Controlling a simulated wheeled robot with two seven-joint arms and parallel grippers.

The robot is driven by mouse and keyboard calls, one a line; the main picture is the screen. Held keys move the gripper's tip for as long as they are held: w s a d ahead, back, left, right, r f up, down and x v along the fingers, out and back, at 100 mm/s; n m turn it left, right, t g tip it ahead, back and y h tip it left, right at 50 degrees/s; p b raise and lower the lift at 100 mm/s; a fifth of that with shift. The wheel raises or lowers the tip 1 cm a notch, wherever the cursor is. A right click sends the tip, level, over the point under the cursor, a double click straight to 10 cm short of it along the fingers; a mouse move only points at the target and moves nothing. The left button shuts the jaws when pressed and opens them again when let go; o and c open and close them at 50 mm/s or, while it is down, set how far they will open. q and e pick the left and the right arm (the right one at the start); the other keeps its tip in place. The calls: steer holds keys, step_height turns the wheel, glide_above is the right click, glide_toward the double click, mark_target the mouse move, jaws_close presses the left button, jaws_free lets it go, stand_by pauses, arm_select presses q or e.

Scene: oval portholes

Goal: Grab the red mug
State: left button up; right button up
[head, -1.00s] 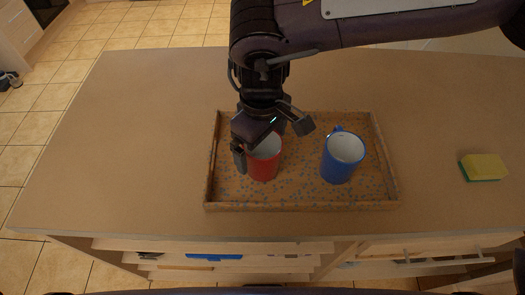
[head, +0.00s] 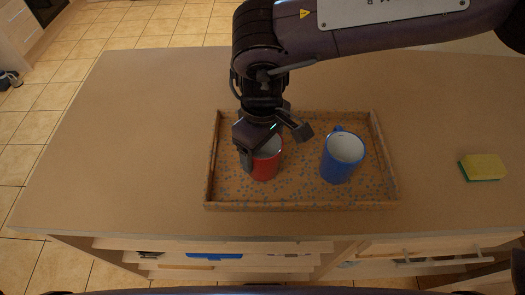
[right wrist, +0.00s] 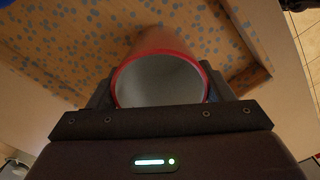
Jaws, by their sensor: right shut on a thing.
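The red mug (head: 265,166) stands in the left half of a wooden tray (head: 300,206) with a blue-speckled floor. My right gripper (head: 270,146) is over it from above and shut on it, with its fingers on either side of the mug. The upper part of the mug is partly hidden by the gripper in the head view. In the right wrist view the red rim of the mug (right wrist: 160,53) and its pale inside show between the fingers (right wrist: 158,92). My left gripper is not in view.
A blue mug (head: 338,165) stands in the tray to the right of the red mug, apart from it. A yellow and green sponge (head: 484,167) lies on the counter at the right. The counter (head: 120,150) left of the tray is clear.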

steer(key=shift+r, duration=0.1)
step_height(320, 180, up, 20)
stand_by(0.5)
